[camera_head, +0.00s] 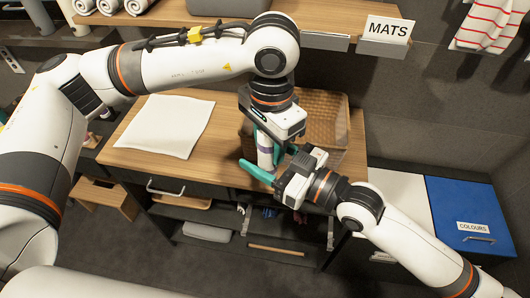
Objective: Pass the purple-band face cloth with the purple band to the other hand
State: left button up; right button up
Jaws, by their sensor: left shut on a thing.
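The purple-band face cloth (265,154) is a small white roll, held upright in front of the wicker basket. A bit of its purple band shows near its top. My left gripper (264,134) comes down from above and is shut on the upper part of the roll; its fingers are mostly hidden by its wrist. My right gripper (269,163) comes in from the lower right. Its teal fingers are apart, one in front of the roll's lower part and one behind it. Whether they touch the roll is not clear.
The wicker basket (329,110) stands on the wooden counter (196,170) behind the grippers. A flat white cloth (163,126) lies on the counter to the left. A shelf with a MATS sign (388,30) is above. A blue COLOURS bin (474,210) is at the right.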

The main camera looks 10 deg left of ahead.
jog(key=c, duration=0.8)
pick_arm(q)
jog(key=o, duration=0.9)
pick_arm(e)
jog(key=shift+s, duration=0.1)
jog(key=shift+c, duration=0.2)
pick_arm(q)
jog(key=shift+o, duration=0.8)
jog(key=shift+w, duration=0.15)
jog(key=shift+a, duration=0.15)
pick_arm(e)
jog(key=shift+s, duration=0.1)
